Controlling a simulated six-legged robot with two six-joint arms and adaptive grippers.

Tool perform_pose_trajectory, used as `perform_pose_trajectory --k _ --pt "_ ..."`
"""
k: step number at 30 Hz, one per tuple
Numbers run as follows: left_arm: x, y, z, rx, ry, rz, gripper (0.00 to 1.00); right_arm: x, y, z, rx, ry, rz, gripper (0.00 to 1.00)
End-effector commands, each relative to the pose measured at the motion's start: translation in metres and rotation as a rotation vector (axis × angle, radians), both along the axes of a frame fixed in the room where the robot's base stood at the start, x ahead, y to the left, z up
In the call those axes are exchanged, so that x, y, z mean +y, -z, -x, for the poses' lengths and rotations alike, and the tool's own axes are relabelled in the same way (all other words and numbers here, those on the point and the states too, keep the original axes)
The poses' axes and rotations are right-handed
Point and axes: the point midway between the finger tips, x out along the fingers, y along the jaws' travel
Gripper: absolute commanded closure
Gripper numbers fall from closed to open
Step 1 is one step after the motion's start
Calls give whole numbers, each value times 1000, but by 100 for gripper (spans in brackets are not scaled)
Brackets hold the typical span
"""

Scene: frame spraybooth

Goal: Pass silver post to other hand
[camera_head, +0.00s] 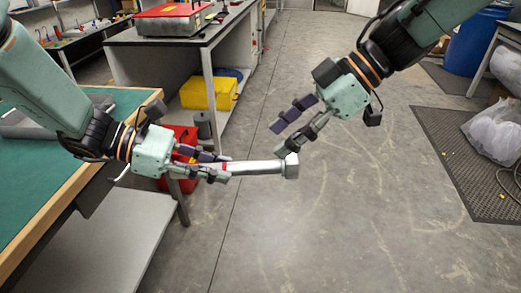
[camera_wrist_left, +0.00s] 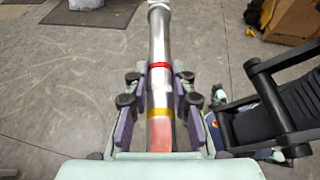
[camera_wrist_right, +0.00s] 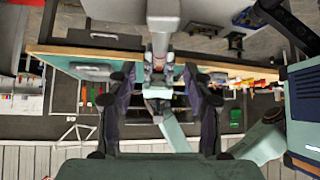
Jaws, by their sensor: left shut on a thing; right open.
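The silver post (camera_head: 262,167) is a metal bar with a wider head at its right end and red and yellow bands. My left gripper (camera_head: 222,167) is shut on its left part and holds it about level above the floor. In the left wrist view the post (camera_wrist_left: 160,45) runs between the fingers, with the bands near the fingertips. My right gripper (camera_head: 283,128) is open, pointing down-left, with its fingertips close to the post's head end. In the right wrist view the post (camera_wrist_right: 163,25) lies ahead between the open fingers; whether they touch it I cannot tell.
A green-topped table (camera_head: 105,150) stands at the left below my left arm. A grey workbench (camera_head: 135,38) with a red box (camera_head: 172,20) is behind, with a yellow bin (camera_head: 208,92) beneath. A blue barrel (camera_head: 475,45) and black mat (camera_head: 465,160) are at the right. The middle floor is clear.

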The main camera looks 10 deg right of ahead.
Motion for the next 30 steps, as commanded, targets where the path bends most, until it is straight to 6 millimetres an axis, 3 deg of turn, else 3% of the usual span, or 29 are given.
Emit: perform_pose_trajectory --k 15,30 --pt "0 -1 0 -1 0 1 100 58 58 -4 1 -1 2 49" --pt "0 -1 0 -1 -1 1 100 67 67 -4 -1 0 -1 51"
